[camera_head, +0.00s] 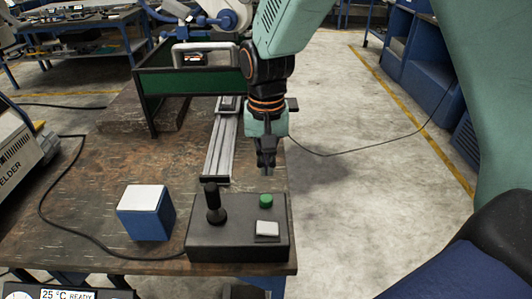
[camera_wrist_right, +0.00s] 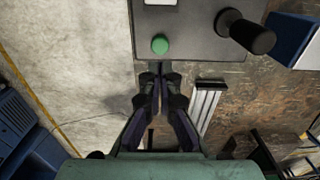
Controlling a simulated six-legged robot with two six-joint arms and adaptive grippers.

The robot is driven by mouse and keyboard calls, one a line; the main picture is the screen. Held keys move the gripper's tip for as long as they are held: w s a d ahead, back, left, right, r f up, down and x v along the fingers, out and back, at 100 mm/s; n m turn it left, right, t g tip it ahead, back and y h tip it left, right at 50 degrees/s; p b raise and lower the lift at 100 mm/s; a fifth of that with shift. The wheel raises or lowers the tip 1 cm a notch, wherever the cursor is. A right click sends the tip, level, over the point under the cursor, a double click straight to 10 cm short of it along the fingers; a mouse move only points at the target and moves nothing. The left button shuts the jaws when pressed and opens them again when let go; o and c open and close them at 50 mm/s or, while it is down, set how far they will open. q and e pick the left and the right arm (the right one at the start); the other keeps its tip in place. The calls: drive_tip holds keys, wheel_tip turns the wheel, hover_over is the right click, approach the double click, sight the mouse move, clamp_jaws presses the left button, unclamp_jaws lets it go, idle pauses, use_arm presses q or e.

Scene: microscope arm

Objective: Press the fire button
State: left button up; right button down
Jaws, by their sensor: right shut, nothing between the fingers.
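A dark control box (camera_head: 210,240) sits near the front edge of the worn table. On its top are a black joystick (camera_head: 213,204), a green round button (camera_head: 266,200) and a white square button (camera_head: 267,228). None is labelled as the fire button that I can see. My right gripper (camera_head: 266,170) is shut and empty, pointing down just behind the green button. In the right wrist view the shut fingertips (camera_wrist_right: 160,66) lie close to the box edge, with the green button (camera_wrist_right: 160,45) just beyond them. My left gripper is not in view.
A blue box with a white top (camera_head: 146,212) stands left of the control box. A silver rail (camera_head: 222,145) and a green-panelled frame (camera_head: 185,98) stand behind on the table (camera_head: 90,215). Open floor lies right of the table's edge.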

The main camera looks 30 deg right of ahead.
sight(266, 198)
drive_tip(key=f, duration=0.7)
drive_tip(key=shift+w+f+b, duration=0.2)
drive_tip(key=shift+w+b, duration=0.1)
drive_tip(key=shift+b, duration=0.1)
drive_tip(key=shift+s+f, duration=0.2)
drive_tip(key=shift+f, duration=0.3)
drive_tip(key=shift+d, duration=0.1)
drive_tip(key=shift+w+f, duration=0.1)
drive_tip(key=shift+w, duration=0.05)
